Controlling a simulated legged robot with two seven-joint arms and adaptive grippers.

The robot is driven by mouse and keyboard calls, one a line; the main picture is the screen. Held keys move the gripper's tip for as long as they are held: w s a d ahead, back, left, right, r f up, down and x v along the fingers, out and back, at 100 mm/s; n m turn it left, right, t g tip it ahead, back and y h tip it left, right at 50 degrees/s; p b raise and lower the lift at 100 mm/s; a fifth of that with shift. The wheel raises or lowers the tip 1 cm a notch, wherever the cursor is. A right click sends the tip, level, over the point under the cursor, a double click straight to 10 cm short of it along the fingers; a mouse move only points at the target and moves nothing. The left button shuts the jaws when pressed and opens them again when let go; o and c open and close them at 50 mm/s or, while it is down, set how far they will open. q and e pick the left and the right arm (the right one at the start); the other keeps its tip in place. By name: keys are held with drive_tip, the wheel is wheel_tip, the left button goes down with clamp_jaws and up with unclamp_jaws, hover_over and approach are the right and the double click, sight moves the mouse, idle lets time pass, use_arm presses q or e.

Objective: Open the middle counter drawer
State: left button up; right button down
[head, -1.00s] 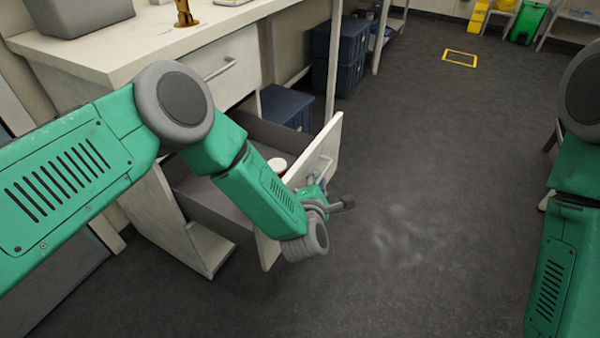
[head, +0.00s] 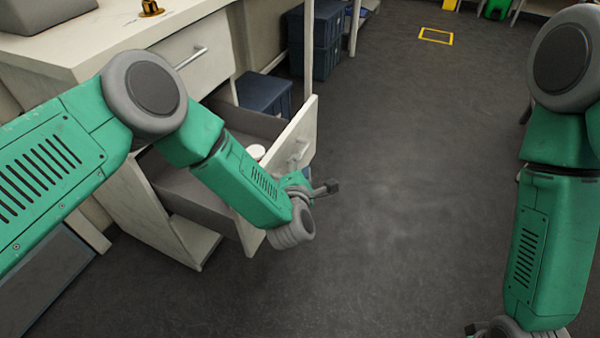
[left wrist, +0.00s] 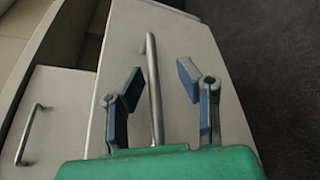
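The counter drawer (head: 205,196) below the closed top drawer is pulled well out, and its grey inside shows. Its pale front panel (head: 306,122) carries a metal bar handle (head: 299,154), which also shows in the left wrist view (left wrist: 154,85). My left gripper (head: 328,188) is beside the outer face of this front, partly hidden by its own wrist. In the left wrist view its two fingers (left wrist: 160,88) are spread apart, one on each side of the handle, with gaps visible. Only a dark tip of my right gripper (head: 476,328) shows at the bottom edge.
The closed top drawer (head: 185,48) has its own bar handle. A white round item (head: 257,152) sits in the open drawer. Blue crates (head: 318,40) stand behind, with a thin white post (head: 308,50) nearby. The dark floor (head: 400,150) to the right is clear.

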use_arm(q)
drive_tip(key=v, duration=1.1)
drive_tip(key=shift+s, duration=0.25)
use_arm(e)
drive_tip(key=shift+a+r, duration=0.1)
drive_tip(key=shift+a, duration=0.2)
use_arm(q)
drive_tip(key=shift+a, duration=0.15)
use_arm(e)
drive_tip(key=shift+w, duration=0.15)
